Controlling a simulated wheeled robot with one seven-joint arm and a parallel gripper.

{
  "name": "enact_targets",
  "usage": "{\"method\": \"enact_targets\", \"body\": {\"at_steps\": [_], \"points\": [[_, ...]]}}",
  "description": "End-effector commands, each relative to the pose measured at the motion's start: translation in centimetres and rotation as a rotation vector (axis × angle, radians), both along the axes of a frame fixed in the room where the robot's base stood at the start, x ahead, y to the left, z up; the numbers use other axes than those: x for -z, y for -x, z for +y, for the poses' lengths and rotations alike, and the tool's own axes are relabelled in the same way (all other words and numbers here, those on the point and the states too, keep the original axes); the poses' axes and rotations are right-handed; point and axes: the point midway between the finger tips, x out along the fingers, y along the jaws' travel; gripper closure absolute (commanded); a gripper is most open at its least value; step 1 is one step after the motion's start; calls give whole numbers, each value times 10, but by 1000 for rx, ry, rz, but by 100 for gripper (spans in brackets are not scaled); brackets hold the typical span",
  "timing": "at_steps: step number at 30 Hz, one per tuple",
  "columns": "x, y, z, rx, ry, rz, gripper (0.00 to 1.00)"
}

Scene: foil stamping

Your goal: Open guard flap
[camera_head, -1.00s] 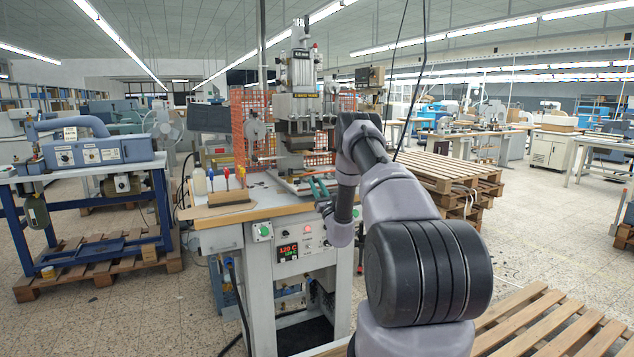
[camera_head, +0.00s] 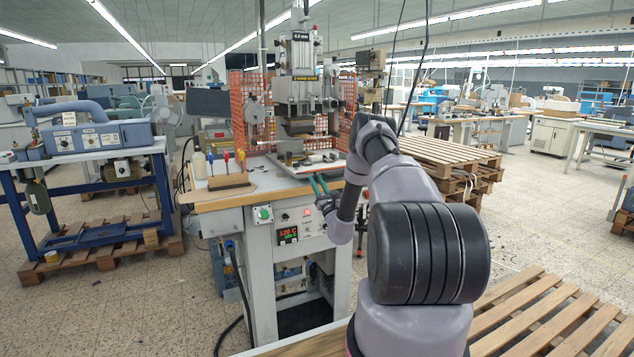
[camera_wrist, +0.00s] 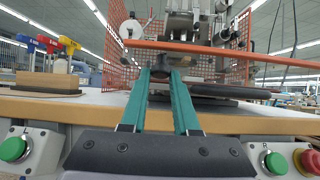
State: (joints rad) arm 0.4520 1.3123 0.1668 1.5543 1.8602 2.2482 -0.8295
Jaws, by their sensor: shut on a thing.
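My gripper (camera_head: 316,180) has two green fingers in front of the stamping press (camera_head: 305,90), above the front of its worktable. In the wrist view the gripper (camera_wrist: 161,72) is shut on a small dark knob (camera_wrist: 160,74) between its fingertips. An orange bar (camera_wrist: 225,50) crosses just beyond and above the knob. It looks like an edge of the guard flap, but I cannot tell how the knob joins it. Orange mesh guarding (camera_head: 250,100) stands around the press. The flap's full outline and angle are unclear.
The wooden-edged worktable (camera_head: 255,195) carries a block (camera_head: 222,182) with coloured-handled tools at left. A temperature display (camera_head: 287,235) and a green button (camera_head: 264,214) sit on its front panel. Wooden pallets (camera_head: 440,160) stand to the right.

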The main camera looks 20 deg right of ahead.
Motion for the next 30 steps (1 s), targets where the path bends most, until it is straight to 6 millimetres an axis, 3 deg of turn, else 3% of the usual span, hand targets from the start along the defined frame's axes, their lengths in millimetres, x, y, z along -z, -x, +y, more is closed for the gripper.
{"method": "enact_targets", "body": {"at_steps": [9, 10, 12, 22, 30], "points": [[0, 0, 0, 0, 0, 1, 100], [0, 0, 0, 0, 0, 0, 60], [0, 0, 0, 0, 0, 0, 41], [2, 4, 0, -1, -1, 0, 41], [28, 45, -3, 1, -3, 2, 41]]}}
